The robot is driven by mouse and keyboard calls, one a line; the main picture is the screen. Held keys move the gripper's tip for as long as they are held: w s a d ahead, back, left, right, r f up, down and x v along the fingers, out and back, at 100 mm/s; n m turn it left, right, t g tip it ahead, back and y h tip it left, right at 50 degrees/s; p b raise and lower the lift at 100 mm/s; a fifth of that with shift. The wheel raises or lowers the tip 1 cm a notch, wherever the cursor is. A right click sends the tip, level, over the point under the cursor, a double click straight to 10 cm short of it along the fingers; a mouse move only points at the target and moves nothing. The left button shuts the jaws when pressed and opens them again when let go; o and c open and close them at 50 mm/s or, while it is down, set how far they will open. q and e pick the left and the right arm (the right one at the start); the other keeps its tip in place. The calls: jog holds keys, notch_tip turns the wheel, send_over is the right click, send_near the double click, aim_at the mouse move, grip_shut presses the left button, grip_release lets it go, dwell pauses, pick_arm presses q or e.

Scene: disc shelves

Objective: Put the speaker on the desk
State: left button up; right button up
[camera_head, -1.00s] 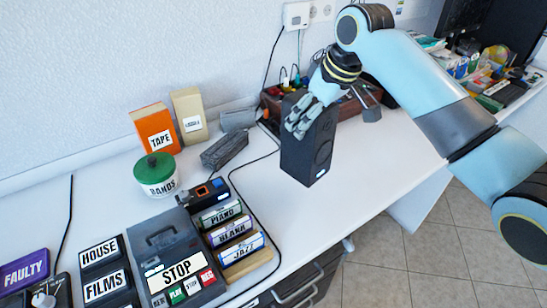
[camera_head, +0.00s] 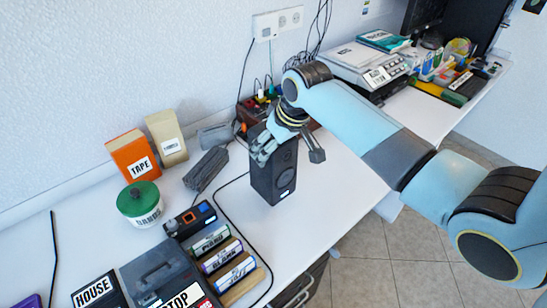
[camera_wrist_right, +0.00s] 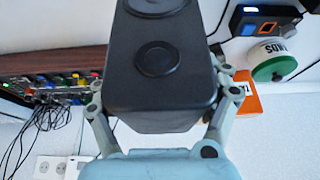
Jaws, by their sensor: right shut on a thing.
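The black speaker (camera_head: 273,172) is upright at the desk (camera_head: 330,195), in the middle of the head view. I cannot tell whether its base touches the desk top. My right gripper (camera_head: 264,146) is shut on the upper part of the speaker. In the right wrist view the speaker (camera_wrist_right: 160,85) fills the middle, with a finger of my right gripper (camera_wrist_right: 162,112) on each side of it. My left gripper is not in view.
Behind the speaker stands a red-brown box of plugs (camera_head: 250,108). To the left are an orange TAPE box (camera_head: 133,155), a green-lidded tub (camera_head: 140,203) and a rack of labelled cassettes (camera_head: 222,250). A cable runs close by. Clear desk lies to the right.

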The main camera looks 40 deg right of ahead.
notch_tip(320, 180, down, 4)
jog(key=shift+a+f, duration=0.1)
jog(key=shift+a, duration=0.05)
dwell(0.3)
jog(key=o, duration=1.7)
jog(key=shift+s, duration=0.1)
jog(key=shift+c, duration=0.2)
